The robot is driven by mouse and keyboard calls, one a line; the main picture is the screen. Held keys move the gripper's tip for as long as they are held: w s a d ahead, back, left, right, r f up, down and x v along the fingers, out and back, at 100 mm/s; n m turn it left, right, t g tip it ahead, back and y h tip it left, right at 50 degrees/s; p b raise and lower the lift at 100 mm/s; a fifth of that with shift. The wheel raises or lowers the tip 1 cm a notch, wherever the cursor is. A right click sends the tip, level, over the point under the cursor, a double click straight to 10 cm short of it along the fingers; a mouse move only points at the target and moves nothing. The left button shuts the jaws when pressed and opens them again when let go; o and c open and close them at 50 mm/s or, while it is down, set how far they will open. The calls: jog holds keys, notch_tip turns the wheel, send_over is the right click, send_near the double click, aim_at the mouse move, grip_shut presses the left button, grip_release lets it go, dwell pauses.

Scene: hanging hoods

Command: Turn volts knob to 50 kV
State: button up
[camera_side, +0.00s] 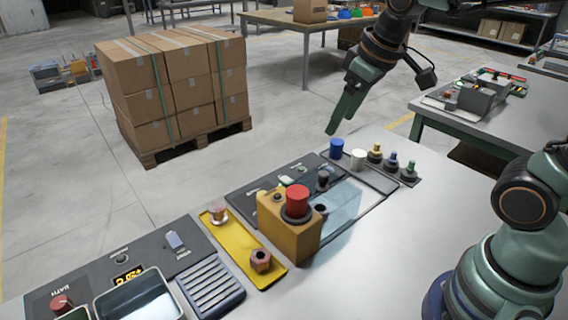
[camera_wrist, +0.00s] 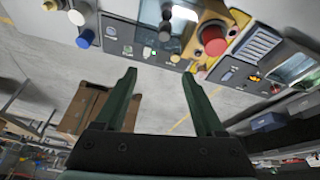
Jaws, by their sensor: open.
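A dark control panel (camera_side: 245,188) lies behind the yellow box in the side view. A small dark knob (camera_side: 323,180) stands at its right end, and a dark knob also shows on the panel in the wrist view (camera_wrist: 165,32). I cannot read a volts label, a kV scale or the pointer's setting, so I cannot tell surely that this is the volts knob. My gripper (camera_side: 333,128) hangs above the bench's far edge, apart from the panel. In the wrist view its green fingers (camera_wrist: 158,75) are spread, with nothing between them.
A yellow box (camera_side: 283,235) with a red button (camera_side: 297,197) stands in front of the panel. Blue (camera_side: 336,148) and white (camera_side: 358,159) cylinders and several small knobbed pieces stand to the right. A panel marked BATH (camera_side: 65,285) lies at left.

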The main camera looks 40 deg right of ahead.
jog(key=w+a+f+n+g, duration=0.2)
jog(key=w+a+f+n, duration=0.2)
jog(key=w, duration=0.6)
jog(key=n+g, duration=0.2)
jog(key=n, duration=0.1)
send_over(263, 191)
jog(key=s+a, duration=0.1)
notch_tip(263, 191, down, 9)
notch_tip(263, 191, down, 12)
jog(key=shift+d+r, duration=0.15)
jog(key=shift+r, duration=0.05)
grip_shut()
